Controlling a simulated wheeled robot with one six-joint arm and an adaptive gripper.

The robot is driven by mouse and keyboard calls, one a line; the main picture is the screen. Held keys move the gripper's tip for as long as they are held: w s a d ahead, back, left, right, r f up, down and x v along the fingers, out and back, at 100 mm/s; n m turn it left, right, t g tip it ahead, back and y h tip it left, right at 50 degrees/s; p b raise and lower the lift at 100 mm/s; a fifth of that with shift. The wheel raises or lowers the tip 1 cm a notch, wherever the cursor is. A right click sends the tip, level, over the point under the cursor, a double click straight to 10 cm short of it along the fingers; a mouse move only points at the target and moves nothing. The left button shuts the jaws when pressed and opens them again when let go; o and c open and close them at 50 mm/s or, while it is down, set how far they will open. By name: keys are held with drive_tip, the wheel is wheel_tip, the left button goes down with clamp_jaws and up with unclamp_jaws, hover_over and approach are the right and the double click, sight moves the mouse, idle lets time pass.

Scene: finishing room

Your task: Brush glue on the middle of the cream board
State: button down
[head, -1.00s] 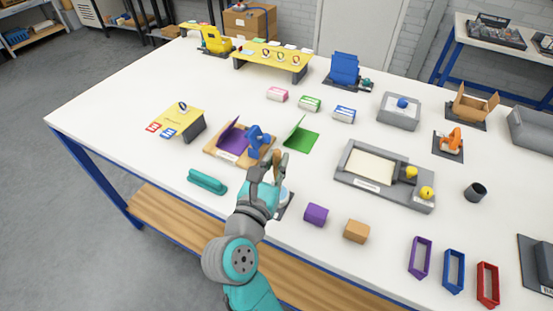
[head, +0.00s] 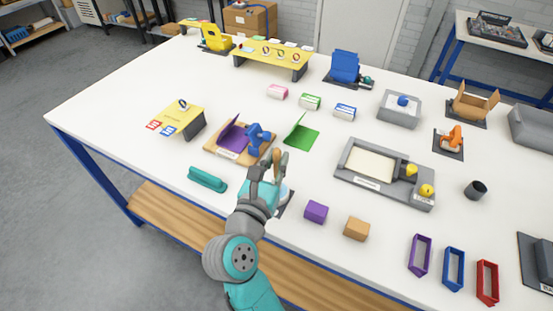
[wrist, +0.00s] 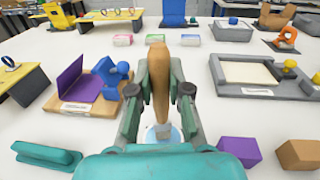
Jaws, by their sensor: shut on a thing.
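The cream board (head: 370,165) lies flat in a grey tray (head: 348,182) right of my arm. The board also shows at the right in the wrist view (wrist: 247,73). My gripper (head: 269,172) is shut on the wooden handle of a brush (head: 277,158). The handle stands upright between the fingers in the wrist view (wrist: 158,75). Below it is a round, pale blue and white thing (wrist: 174,134), apparently a glue pot. The bristles are hidden, and I cannot tell whether they are inside it. The gripper is left of the board and nearer the table's front edge.
Yellow knobs (head: 427,191) stand at the tray's right end. A purple block (head: 316,212) and a tan block (head: 357,229) lie in front. A green hinged panel (head: 301,136) and a purple panel on a wooden base (head: 212,150) stand behind. Bare tabletop lies between gripper and tray.

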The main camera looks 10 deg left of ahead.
sight(276, 150)
drive_tip(key=shift+f, duration=0.3)
idle(0.7)
drive_tip(key=shift+r, duration=3.55)
